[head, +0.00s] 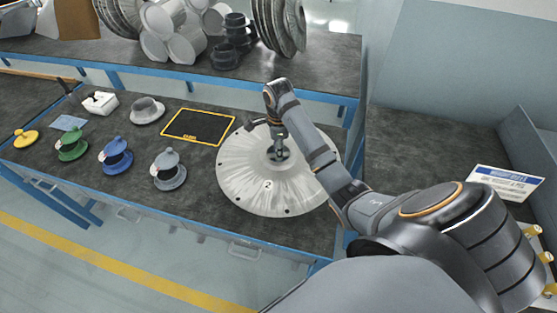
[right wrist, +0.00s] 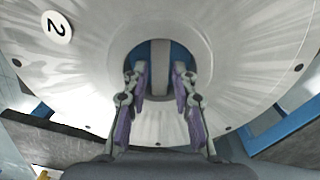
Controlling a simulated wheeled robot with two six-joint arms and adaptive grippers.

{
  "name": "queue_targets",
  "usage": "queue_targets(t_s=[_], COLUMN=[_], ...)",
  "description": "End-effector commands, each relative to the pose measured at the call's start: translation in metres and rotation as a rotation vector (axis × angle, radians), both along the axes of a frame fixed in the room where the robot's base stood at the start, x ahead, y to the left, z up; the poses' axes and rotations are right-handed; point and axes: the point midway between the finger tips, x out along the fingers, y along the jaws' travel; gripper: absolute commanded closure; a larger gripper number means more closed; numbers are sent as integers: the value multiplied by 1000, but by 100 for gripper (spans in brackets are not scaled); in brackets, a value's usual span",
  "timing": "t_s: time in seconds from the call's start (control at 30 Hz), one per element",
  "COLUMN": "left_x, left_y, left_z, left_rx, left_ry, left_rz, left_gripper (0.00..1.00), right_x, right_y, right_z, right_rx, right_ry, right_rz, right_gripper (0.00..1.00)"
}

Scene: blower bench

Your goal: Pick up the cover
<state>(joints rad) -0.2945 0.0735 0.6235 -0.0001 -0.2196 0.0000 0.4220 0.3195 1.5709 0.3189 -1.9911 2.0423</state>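The cover (head: 245,185) looks like a large round silver metal disc with a "2" label and small holes around its rim. It lies on the dark bench top. In the right wrist view the cover (right wrist: 85,85) fills the upper part, with a round central opening crossed by a grey bar (right wrist: 159,60). My right gripper (head: 279,155) is over the disc's centre. In the right wrist view its fingers (right wrist: 160,85) are apart, one on each side of the bar, with gaps visible. My left gripper is not in view.
Left of the disc are a yellow-edged black mat (head: 199,127), a grey flanged part (head: 168,170), a blue one (head: 116,155), a green one (head: 72,146) and a silver one (head: 147,110). A back shelf (head: 315,70) holds metal cylinders and discs. A sign (head: 502,182) is at right.

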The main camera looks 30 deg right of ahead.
Motion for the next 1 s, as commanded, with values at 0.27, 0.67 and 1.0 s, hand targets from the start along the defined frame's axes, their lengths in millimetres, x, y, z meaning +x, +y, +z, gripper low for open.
queue_targets(t_s=[0.27,0.67,1.0], left_x=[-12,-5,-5], left_y=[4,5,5], left_z=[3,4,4], left_rx=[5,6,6], left_ry=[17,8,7], left_rz=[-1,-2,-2], left_gripper=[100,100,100], right_x=[0,0,1], right_y=[0,0,0], right_z=[-14,-14,-12], right_rx=[0,1,0], right_ry=[2,2,-3], right_rz=[1,0,1], right_gripper=[73,100,100])
